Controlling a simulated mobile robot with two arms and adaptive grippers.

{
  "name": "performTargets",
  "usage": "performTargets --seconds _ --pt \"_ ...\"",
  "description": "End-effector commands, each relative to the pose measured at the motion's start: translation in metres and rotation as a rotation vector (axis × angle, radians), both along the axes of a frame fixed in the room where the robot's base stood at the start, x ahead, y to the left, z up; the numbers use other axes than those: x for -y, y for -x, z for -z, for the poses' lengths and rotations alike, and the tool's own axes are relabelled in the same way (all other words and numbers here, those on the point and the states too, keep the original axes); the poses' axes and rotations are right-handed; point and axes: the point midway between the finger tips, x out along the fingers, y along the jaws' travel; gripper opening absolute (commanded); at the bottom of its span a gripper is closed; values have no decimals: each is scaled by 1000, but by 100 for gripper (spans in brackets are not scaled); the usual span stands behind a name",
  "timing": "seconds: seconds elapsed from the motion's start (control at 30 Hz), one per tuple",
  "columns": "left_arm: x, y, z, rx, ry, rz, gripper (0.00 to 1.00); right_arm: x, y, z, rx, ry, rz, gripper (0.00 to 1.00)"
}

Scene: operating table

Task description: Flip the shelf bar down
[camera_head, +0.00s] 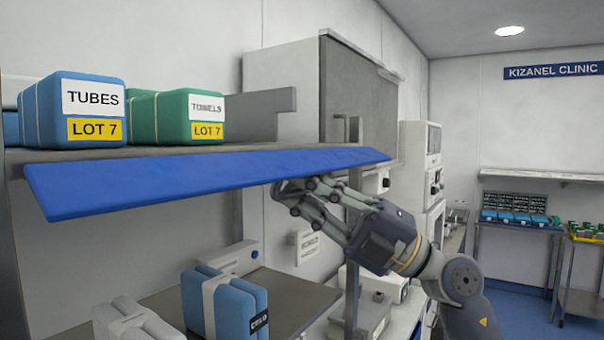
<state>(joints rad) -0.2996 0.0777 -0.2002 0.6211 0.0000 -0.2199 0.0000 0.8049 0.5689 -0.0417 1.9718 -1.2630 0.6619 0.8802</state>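The shelf bar (200,174) is a long blue flat strip along the front edge of the upper grey shelf (65,154). It slopes outward and down from the shelf edge, with its broad blue face showing. My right gripper (287,188) is just under the bar's lower edge, right of its middle, with its fingers pointing left. The upper fingertips are very close to the bar; I cannot tell whether they touch it. The fingers overlap in this view, so their opening is unclear. My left gripper is out of view.
A blue TUBES pack (75,110) and a green TOWELS pack (178,117) sit on the shelf above the bar. Below stand blue packs (222,303) on a lower surface. A grey upright post (353,265) stands behind my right gripper. Open floor and carts lie far right.

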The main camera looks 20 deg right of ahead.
Motion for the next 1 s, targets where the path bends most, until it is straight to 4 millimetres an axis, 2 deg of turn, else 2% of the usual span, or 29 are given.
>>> performTargets --seconds 0.33,0.37,0.43,0.67,0.87,1.0 --pt "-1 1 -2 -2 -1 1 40 -5 -2 -2 -1 0 -1 18" --pt "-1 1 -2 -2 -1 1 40 -5 -2 -2 -1 0 -1 15" --pt "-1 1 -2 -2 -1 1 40 -5 -2 -2 -1 0 -1 0" --pt "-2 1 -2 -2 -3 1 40 -4 -2 -2 1 -2 0 0" --pt "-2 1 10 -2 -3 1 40 -5 -4 2 28 -25 -1 0" --pt "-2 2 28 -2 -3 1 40 -7 -6 6 77 -65 -1 0"
